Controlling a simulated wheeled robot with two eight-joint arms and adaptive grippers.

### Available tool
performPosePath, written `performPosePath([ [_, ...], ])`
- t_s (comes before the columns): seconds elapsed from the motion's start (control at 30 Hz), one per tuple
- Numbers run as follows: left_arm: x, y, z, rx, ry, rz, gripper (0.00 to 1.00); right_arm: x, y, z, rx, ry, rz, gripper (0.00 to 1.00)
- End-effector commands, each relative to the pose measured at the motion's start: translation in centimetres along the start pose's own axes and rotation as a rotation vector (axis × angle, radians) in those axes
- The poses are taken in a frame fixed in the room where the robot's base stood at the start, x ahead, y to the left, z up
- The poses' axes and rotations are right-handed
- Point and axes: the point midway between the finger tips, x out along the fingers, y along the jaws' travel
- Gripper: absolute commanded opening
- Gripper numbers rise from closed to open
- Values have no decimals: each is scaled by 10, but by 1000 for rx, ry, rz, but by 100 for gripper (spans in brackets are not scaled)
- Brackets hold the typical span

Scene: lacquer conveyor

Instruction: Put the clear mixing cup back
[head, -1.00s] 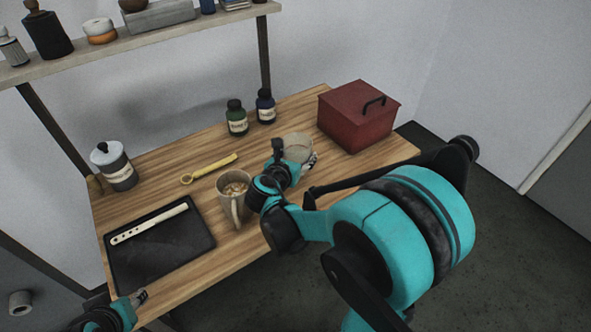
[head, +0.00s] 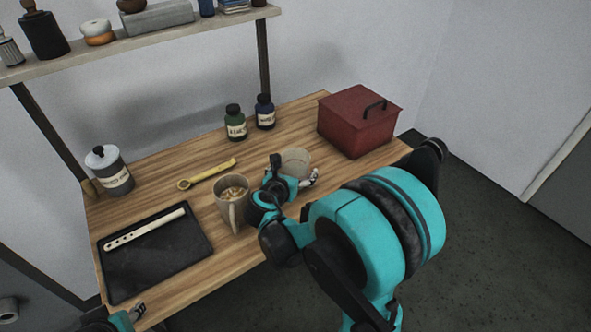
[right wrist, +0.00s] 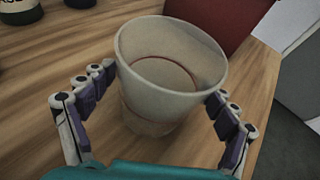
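The clear mixing cup (head: 295,161) stands on the wooden table, left of the red box and partly hidden by my right gripper. In the right wrist view the cup (right wrist: 165,85) is a translucent, empty-looking tumbler with a reddish ring showing inside. My right gripper (right wrist: 162,88) is open, its fingers on either side of the cup; a small gap shows at the left finger, and contact on the right cannot be told. In the head view this gripper (head: 307,180) is at the cup's near side. My left gripper (head: 138,311) is at the bottom left, partly out of frame.
A mug (head: 233,207) with contents stands close left of my right arm. A black tray (head: 157,262) holds a pale perforated strip. The red box (head: 357,122) is right.

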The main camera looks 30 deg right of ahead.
Motion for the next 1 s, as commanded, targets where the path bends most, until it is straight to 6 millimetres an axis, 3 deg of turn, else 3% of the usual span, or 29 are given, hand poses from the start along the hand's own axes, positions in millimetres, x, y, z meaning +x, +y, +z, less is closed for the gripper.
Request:
performPosePath([
  [0.3, -4, 0, -3, 0, 0, 0, 40, -3, 0, 5, 0, 0, 1, 87],
  [0.6, -20, 0, -14, 0, 0, 0, 40, -55, 1, 5, -2, 0, 4, 87],
  [0.77, -24, 0, -17, 0, 0, 0, 40, -73, 0, 4, 3, 2, 2, 87],
  [0.87, -24, 0, -17, 0, 0, 0, 40, -79, -3, 2, 74, 30, 5, 87],
  [1.0, -24, 0, -17, 0, 0, 0, 40, -92, -16, -8, 417, 169, 7, 87],
])
